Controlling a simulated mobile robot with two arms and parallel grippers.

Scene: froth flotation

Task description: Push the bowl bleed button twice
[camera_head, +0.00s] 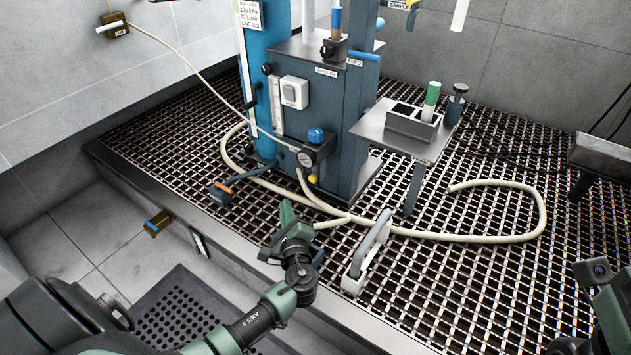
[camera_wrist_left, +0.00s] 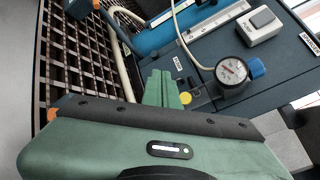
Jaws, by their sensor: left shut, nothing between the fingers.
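A small round yellow button (camera_head: 312,179) sits low on the blue flotation machine, just under the pressure gauge (camera_head: 306,159); I take it to be the bowl bleed button, though no label for it is readable. It also shows in the left wrist view (camera_wrist_left: 185,98), beside the gauge (camera_wrist_left: 231,70). My left gripper (camera_head: 287,210) is shut and empty, its green fingertips (camera_wrist_left: 160,82) pointing toward the machine. In the head view the tips are below and left of the button, with a gap between. My right arm shows only in part at the right edge; its fingers are not seen.
A cream hose (camera_head: 545,200) loops over the grating (camera_head: 470,290) and past my left gripper. A grey-white handle (camera_head: 368,252) stands right of it. A white push switch (camera_head: 294,92) and a blue knob (camera_head: 316,135) are higher on the machine. A small stand (camera_head: 370,126) is to the right.

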